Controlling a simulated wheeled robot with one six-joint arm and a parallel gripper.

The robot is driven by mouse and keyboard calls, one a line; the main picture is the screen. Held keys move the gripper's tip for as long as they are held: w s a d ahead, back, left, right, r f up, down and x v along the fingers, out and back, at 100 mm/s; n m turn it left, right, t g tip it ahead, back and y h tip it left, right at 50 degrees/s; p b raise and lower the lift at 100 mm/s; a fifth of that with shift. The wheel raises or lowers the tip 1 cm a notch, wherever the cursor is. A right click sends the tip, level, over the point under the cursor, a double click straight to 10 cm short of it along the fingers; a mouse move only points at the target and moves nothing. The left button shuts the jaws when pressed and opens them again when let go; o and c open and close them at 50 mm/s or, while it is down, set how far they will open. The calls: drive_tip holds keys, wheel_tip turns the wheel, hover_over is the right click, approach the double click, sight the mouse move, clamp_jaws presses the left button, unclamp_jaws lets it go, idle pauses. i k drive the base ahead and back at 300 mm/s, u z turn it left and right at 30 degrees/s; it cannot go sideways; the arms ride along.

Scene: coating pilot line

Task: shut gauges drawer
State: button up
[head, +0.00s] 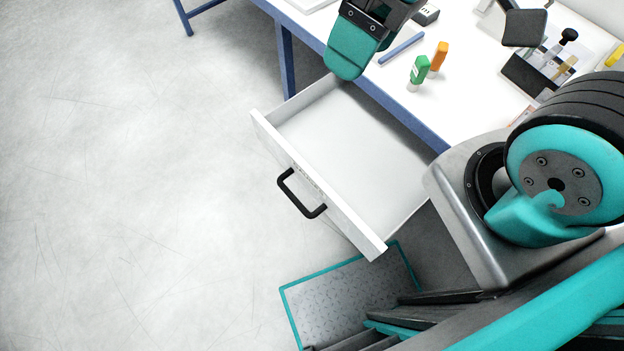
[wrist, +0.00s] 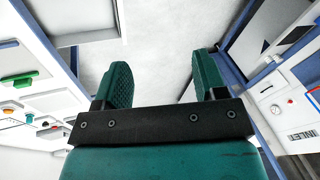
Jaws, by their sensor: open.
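The white drawer (head: 355,150) stands pulled out from under the bench in the head view, and its inside looks empty. Its front panel (head: 345,205) carries a black bar handle (head: 301,194) and a small label too fine to read. My gripper (head: 345,68) is at the top of the head view, overlapping the bench edge by the drawer's back left corner. It is apart from the handle. In the wrist view my gripper (wrist: 162,75) shows two green fingers spread apart with nothing between them.
The blue-edged white bench (head: 425,122) holds a green bottle (head: 418,73), an orange bottle (head: 438,57), a blue rod (head: 401,49) and a dark tray (head: 528,75). Open floor (head: 130,190) lies in front of the drawer. A panel marked INLET (wrist: 295,134) shows in the wrist view.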

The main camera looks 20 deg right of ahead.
sight(364, 169)
drive_tip(key=z, duration=1.05)
drive_tip(key=k, duration=0.65)
drive_tip(key=u, duration=1.65)
